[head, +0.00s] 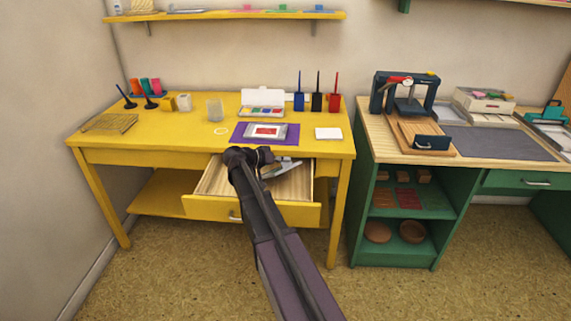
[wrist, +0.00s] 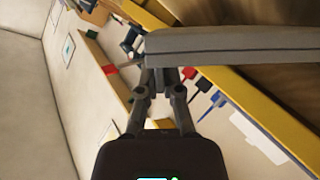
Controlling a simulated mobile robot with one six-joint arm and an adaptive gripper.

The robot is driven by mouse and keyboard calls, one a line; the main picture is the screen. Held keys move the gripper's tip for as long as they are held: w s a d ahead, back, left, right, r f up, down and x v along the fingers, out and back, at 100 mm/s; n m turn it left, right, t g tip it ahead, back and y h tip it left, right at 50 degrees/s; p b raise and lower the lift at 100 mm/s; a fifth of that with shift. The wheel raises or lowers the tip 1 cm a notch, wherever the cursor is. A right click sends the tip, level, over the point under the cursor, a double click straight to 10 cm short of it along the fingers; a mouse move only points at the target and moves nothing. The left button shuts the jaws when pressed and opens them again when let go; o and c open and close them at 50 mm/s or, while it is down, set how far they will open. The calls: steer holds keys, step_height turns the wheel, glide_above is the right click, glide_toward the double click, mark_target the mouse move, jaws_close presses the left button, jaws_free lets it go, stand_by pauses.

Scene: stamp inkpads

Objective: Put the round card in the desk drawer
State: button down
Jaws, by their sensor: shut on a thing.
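My gripper (head: 268,158) is over the open drawer (head: 212,180) of the yellow desk, partly hidden by my own arm. In the wrist view my gripper (wrist: 162,82) has its fingers close together on a long, thin grey thing (wrist: 240,44), which runs out of the picture at the right. A grey-white thing (head: 286,168) shows beside my gripper at the drawer. I cannot tell whether it is the round card seen nearly edge-on, nor whether it touches the drawer. A thin white ring (head: 221,131) shows on the desk top.
The drawer front with its handle (head: 235,217) sticks out toward me. A green-sided bench (head: 365,190) stands at the right.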

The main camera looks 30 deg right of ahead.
steer(key=shift+f, duration=0.25)
steer(key=c, duration=0.8)
jaws_free()
steer(key=shift+r, duration=0.25)
steer(key=shift+a+r, duration=0.1)
steer(key=shift+a, duration=0.1)
steer(key=p+v, duration=0.4)
steer(key=v, duration=0.7)
steer(key=shift+a, duration=0.2)
